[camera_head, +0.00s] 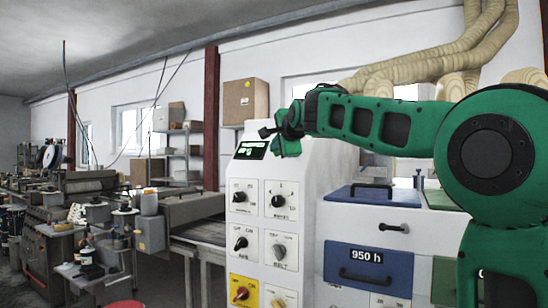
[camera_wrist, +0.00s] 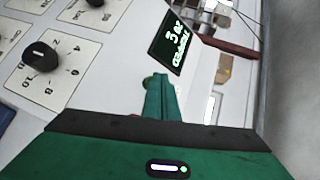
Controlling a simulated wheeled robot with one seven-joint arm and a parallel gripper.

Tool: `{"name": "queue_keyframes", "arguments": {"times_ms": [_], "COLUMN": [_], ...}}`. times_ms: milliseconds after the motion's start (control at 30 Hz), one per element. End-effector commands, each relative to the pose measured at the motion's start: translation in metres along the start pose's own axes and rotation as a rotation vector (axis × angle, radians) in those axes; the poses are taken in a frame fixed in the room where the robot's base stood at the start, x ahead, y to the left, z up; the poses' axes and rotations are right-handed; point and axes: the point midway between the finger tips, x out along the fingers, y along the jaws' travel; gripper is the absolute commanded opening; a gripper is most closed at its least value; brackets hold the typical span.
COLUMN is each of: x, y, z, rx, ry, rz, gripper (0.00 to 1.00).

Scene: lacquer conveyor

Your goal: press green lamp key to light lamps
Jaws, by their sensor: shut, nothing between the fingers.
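The control panel (camera_head: 300,192) is a pale cabinet with rotary knobs and a dark display (camera_head: 250,150) with green text. The display also shows in the wrist view (camera_wrist: 174,41). My gripper (camera_head: 284,150) is at the top of the panel, just right of the display. In the wrist view my gripper (camera_wrist: 161,78) is shut and empty, its green fingers pointing at the panel face. A small round green key (camera_wrist: 148,81) shows at the left side of the fingertips, partly hidden by them. I cannot tell whether they touch it. In the head view the key is hidden.
Black knobs (camera_head: 239,197) sit on white plates below the display, with a red knob on a yellow plate (camera_head: 243,291) lower down. Blue and white drawers (camera_head: 368,268) stand right of the panel. A conveyor (camera_head: 205,230) and cluttered bench lie left.

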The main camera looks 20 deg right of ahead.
Motion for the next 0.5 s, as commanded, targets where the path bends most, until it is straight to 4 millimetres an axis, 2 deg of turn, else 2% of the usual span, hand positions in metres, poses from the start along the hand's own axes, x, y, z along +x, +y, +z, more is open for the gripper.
{"name": "queue_keyframes", "arguments": {"times_ms": [500], "x": [0.0040], "y": [0.0031], "z": [-0.0030], "rx": [0.000], "ry": [0.000], "rz": [0.001], "gripper": [0.00]}}
